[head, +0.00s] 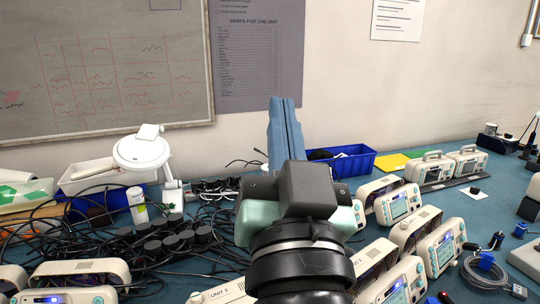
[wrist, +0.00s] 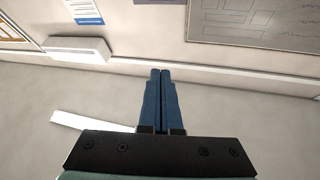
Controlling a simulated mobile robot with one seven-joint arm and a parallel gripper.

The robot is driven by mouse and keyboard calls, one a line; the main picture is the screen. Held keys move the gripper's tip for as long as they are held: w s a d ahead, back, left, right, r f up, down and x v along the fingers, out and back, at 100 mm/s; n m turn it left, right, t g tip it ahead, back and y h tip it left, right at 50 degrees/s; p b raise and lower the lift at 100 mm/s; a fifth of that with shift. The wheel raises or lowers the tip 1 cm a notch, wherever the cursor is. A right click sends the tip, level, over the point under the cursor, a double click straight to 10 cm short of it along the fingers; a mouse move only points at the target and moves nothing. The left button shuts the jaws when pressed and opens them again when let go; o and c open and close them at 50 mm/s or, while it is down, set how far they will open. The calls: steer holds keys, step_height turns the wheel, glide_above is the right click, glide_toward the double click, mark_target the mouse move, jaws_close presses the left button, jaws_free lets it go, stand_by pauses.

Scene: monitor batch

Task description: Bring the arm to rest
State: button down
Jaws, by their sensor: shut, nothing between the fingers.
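My gripper (head: 284,104) is raised above the bench in the middle of the head view. Its blue fingers are shut together and point up toward the wall, with nothing between them. In the wrist view the gripper (wrist: 161,74) also shows with its two blue fingers side by side and touching.
The teal bench (head: 508,178) holds several white monitors (head: 436,250) on the right. Tangled black cables (head: 130,262), a white magnifier lamp (head: 141,152) and a blue bin (head: 348,164) stand behind. A whiteboard (head: 100,65) hangs on the wall.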

steer(key=s+a+r+n+t+h, duration=0.15)
steer(key=s+r+t, duration=0.25)
steer(key=s+r, duration=0.55)
step_height(320, 180, up, 14)
steer(key=w+p, duration=0.2)
steer(key=p, duration=1.1)
steer(key=shift+r, duration=0.2)
